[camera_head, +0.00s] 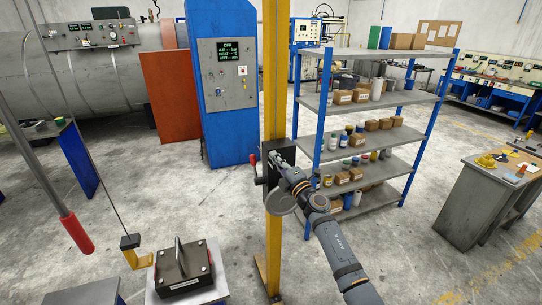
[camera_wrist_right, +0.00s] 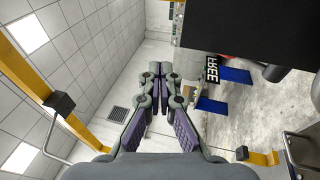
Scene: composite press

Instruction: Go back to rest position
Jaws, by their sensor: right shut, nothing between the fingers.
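My right arm reaches in from the lower right of the head view. My right gripper (camera_head: 276,158) is in front of the black box (camera_head: 286,150) on the yellow post (camera_head: 273,80); I cannot tell whether it touches the box. In the wrist view the right gripper (camera_wrist_right: 159,72) points away from the camera with its fingers together and nothing between them. A small red knob (camera_head: 252,161) sits on the left of the black box. My left gripper is in neither view.
A blue and grey shelf (camera_head: 375,100) with cartons and cans stands right of the post. A blue control cabinet (camera_head: 225,85) stands behind. A red-ended lever (camera_head: 77,233) hangs at left. A dark handled block (camera_head: 184,268) rests on a stand. Open floor lies at right.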

